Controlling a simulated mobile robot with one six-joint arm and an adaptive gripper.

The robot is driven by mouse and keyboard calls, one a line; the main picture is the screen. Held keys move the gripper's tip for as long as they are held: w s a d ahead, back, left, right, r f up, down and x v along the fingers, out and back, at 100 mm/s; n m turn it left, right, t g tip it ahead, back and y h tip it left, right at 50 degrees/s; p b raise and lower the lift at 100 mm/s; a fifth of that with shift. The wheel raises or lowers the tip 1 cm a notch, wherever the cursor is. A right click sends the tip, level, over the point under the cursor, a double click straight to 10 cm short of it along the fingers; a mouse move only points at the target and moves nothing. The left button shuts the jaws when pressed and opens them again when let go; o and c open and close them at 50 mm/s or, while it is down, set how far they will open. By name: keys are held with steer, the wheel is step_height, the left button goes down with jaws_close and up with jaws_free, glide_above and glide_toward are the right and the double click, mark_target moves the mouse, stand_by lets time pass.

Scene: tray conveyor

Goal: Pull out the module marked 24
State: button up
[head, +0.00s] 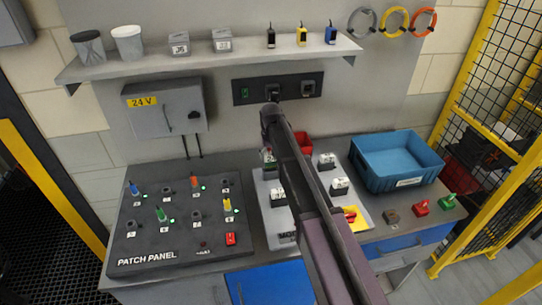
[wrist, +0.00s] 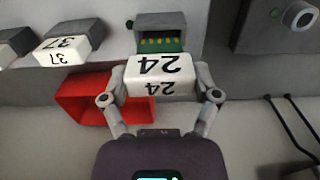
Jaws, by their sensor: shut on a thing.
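In the wrist view the module marked 24 (wrist: 162,77) is a white block, its number upside down. My gripper (wrist: 163,88) is shut on it, one finger at each side. Beyond the block is a grey housing (wrist: 160,20) with a dark opening. A green board with gold contacts (wrist: 160,44) shows between them; I cannot tell whether any of it is still inside the housing. In the head view my arm hides most of the gripper and this module. The grey module board (head: 264,224) lies on the bench under my arm.
A module marked 37 (wrist: 66,43) sits left in the wrist view. A red bin (wrist: 88,98) is close behind the held module. A blue crate (head: 397,165) stands right, a patch panel (head: 150,240) left. A shelf (head: 200,62) runs above.

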steer(key=shift+r+p, duration=2)
steer(key=shift+r, duration=0.05)
steer(key=shift+s+f, duration=0.1)
